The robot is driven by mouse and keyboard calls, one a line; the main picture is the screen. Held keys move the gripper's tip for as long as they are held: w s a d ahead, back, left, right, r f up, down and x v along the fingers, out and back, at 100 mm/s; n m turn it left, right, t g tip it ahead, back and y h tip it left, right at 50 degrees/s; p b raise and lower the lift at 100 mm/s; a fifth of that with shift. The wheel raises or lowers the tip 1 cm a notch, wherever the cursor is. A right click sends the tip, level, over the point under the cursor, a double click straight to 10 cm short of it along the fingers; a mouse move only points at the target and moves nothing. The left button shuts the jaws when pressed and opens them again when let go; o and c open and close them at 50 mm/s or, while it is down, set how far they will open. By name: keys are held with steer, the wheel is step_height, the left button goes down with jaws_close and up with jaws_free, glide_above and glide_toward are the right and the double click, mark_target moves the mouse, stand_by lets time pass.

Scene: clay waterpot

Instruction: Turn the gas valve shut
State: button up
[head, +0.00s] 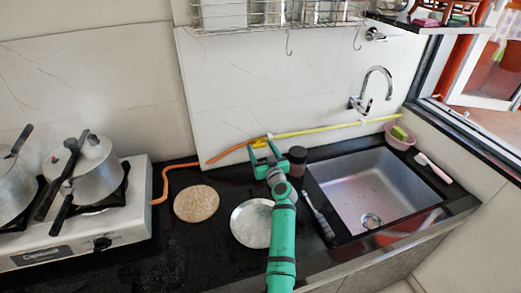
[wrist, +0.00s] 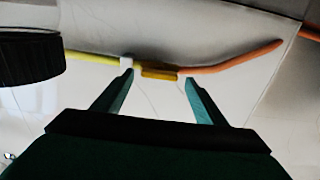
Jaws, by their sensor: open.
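The gas valve (head: 259,142) is a small yellow piece on the wall, between an orange hose (head: 226,153) and a yellow pipe (head: 318,130). In the wrist view the valve (wrist: 157,71) lies across the gap between my fingertips, with a white clip (wrist: 127,63) at its left end. My green gripper (head: 264,150) is open and empty, reaching towards the wall right at the valve. In the wrist view my gripper (wrist: 157,77) has one finger on each side of the valve's yellow body. I cannot tell whether either finger touches it.
A dark jar (head: 298,160) stands close to the right of my gripper, its ridged lid (wrist: 28,60) near the left finger. A metal plate (head: 250,232) and round mat (head: 196,204) lie on the counter. The stove (head: 125,220) is left, the sink (head: 365,190) right.

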steer(key=c, duration=1.1)
steer(key=shift+o, duration=0.2)
